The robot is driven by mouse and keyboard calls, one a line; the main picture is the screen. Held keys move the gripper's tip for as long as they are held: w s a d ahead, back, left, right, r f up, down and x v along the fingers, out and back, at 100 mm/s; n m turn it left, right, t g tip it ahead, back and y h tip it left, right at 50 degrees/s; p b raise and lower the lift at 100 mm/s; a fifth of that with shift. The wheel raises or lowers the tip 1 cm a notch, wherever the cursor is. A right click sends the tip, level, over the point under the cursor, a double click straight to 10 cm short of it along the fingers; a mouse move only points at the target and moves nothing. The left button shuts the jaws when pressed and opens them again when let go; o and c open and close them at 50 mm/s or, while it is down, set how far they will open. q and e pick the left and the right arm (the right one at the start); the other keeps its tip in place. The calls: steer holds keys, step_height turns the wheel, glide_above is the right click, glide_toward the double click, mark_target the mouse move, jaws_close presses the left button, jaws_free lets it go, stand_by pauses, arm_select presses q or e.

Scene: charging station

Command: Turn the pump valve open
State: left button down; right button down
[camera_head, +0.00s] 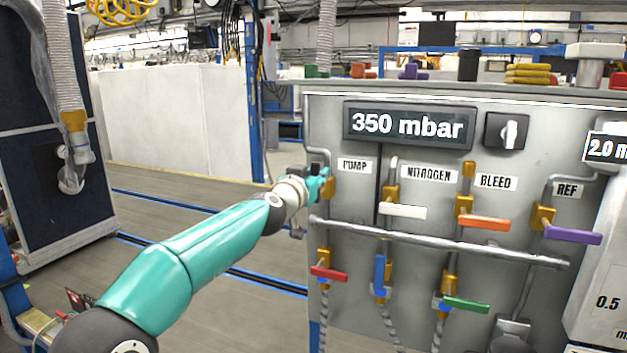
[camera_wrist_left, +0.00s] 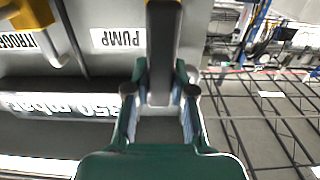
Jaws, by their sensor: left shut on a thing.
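The pump valve sits at the left edge of the grey panel, beside the PUMP label (camera_head: 354,166). Its brass body (camera_head: 329,188) is partly behind my left gripper (camera_head: 318,182) in the head view. In the left wrist view, which is upside down, the dark grey valve handle (camera_wrist_left: 162,45) runs from the brass body at the top edge down between the fingers. My left gripper (camera_wrist_left: 160,88) is shut on this handle, one finger on each side. My right gripper is in neither view.
The pressure display (camera_head: 409,125) reads 350 mbar. To the right are valves with white (camera_head: 402,211), orange (camera_head: 485,223) and purple (camera_head: 572,235) handles. A horizontal pipe (camera_head: 440,243) crosses below, with red, blue and green handles under it. Open floor lies left of the panel.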

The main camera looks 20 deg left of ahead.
arm_select(q)
steer(key=shift+w+f, duration=0.1)
steer(key=shift+f, duration=0.35)
steer(key=c, duration=1.1)
jaws_free()
steer(key=shift+o, duration=0.7)
steer(key=shift+r, duration=0.25)
steer(key=shift+a, duration=0.1)
steer(key=shift+s, duration=0.25)
steer(key=s, duration=1.1)
steer(key=shift+s, duration=0.3)
